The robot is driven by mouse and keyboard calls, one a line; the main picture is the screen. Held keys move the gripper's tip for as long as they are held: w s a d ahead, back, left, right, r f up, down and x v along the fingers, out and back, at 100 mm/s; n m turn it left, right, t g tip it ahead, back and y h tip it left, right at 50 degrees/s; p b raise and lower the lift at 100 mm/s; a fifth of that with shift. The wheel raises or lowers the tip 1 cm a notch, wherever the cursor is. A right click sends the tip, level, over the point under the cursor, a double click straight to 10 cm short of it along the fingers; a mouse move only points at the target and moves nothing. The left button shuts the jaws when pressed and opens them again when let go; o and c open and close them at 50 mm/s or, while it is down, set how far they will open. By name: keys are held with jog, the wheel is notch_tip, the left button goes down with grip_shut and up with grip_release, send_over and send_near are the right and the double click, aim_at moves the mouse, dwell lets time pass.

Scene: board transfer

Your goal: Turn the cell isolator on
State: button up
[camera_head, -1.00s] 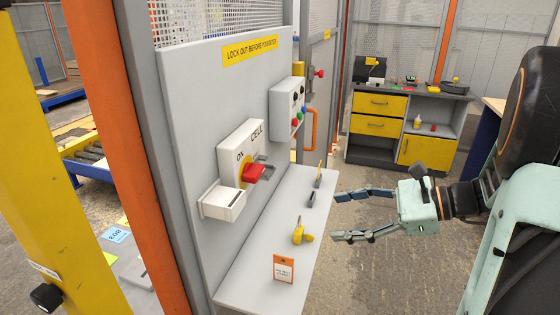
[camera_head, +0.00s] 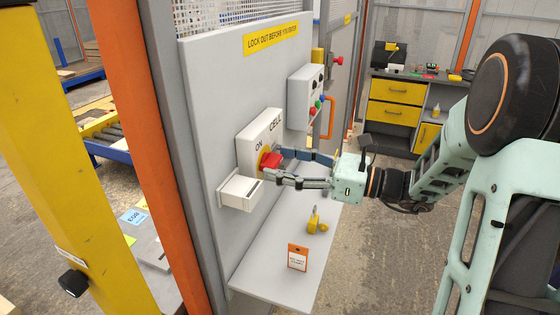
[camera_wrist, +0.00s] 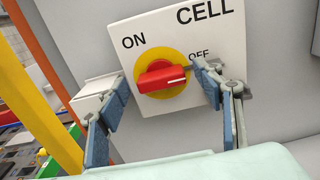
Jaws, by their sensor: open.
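The cell isolator is a white box (camera_head: 250,140) on the grey panel, marked CELL, ON and OFF. Its red handle (camera_wrist: 162,78) sits on a yellow disc (camera_wrist: 182,60) and lies roughly level in the wrist view, its white mark toward the right, below OFF. My gripper (camera_head: 270,168) is open at the isolator, with a finger on either side of the handle. In the wrist view my gripper (camera_wrist: 165,95) has its left fingertip left of the handle and its right fingertip beside OFF. I cannot tell whether either finger touches the handle. The fingers partly hide the handle in the head view.
A white open box (camera_head: 240,192) sits on the panel below left of the isolator. A button box (camera_head: 306,95) is above right. A shelf (camera_head: 262,272) below holds a yellow padlock (camera_head: 315,222) and an orange tag (camera_head: 298,257).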

jog(key=shift+w+a, duration=0.2)
jog(key=shift+a, duration=0.25)
jog(key=c, duration=1.2)
jog(key=shift+o, duration=0.2)
